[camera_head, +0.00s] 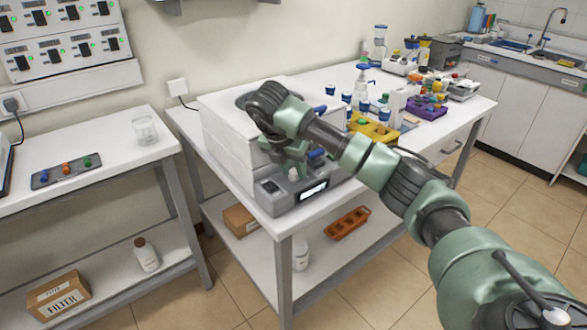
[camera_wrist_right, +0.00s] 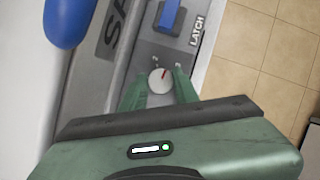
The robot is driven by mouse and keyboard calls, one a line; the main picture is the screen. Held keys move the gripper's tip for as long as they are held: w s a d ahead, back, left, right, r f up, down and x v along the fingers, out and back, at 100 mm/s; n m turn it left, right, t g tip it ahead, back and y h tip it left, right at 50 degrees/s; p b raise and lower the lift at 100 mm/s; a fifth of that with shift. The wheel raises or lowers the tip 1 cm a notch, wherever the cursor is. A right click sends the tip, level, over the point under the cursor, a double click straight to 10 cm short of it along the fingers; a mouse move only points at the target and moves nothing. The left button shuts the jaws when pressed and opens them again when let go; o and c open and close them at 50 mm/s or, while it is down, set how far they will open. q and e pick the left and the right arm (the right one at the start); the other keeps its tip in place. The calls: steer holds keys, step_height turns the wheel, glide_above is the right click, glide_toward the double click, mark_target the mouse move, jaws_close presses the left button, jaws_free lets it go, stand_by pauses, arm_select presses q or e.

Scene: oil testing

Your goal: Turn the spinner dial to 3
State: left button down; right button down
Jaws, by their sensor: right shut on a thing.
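The spinner dial (camera_wrist_right: 160,81) is a small round white knob with a red mark, seen in the right wrist view on the grey front panel of the machine. The red mark points up and slightly right in that view. My right gripper (camera_wrist_right: 157,90) has its two green fingers on either side of the dial and is shut on it. My left gripper is not in view.
A blue latch (camera_wrist_right: 170,15) is beside the dial, and a blue rounded handle (camera_wrist_right: 69,20) is at upper left. A side table (camera_head: 110,165) is at left.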

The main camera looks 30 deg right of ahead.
steer(key=shift+d+r, duration=0.1)
steer(key=c, duration=1.1)
jaws_free()
steer(key=shift+o, duration=0.2)
steer(key=v, duration=0.7)
steer(key=shift+r, duration=0.3)
